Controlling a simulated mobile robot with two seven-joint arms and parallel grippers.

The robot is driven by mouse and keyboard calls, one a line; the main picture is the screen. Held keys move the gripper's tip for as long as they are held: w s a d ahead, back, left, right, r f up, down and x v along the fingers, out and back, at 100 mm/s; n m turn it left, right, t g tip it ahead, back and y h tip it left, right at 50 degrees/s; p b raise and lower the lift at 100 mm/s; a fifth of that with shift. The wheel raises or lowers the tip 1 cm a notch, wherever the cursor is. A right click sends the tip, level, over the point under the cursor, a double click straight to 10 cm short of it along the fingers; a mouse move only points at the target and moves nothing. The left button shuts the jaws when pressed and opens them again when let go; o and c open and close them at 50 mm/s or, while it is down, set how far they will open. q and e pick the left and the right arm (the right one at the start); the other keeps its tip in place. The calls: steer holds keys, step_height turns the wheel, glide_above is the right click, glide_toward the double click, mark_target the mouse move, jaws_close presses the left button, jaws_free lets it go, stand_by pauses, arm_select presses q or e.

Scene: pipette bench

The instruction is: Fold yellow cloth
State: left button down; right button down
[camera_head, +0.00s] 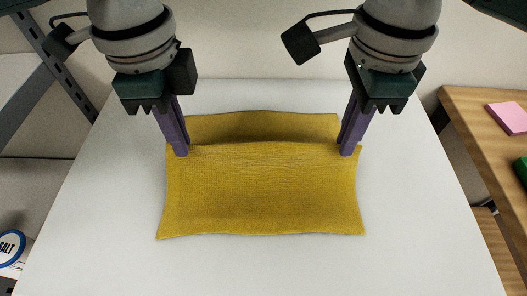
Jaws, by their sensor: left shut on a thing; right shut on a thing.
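The yellow cloth (262,190) lies on the white table (100,215). Its front part is spread flat. A raised edge or ridge runs across it between the two grippers, and a darker, shaded strip of cloth shows behind that ridge. My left gripper (181,152) is shut on the cloth at the left end of the ridge. My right gripper (347,152) is shut on the cloth at the right end of the ridge. The fingers hide the pinched cloth, and I cannot tell how high it is held.
The white table is clear around the cloth. At the right is a wooden surface (470,125) with a pink pad (509,117) and a green object (521,170), partly cut off. At the lower left is a container labelled SALT (11,250). A grey metal frame (38,85) stands at the left.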

arm_select(q)
steer(key=shift+r, duration=0.1)
arm_select(e)
steer(key=shift+r, duration=0.15)
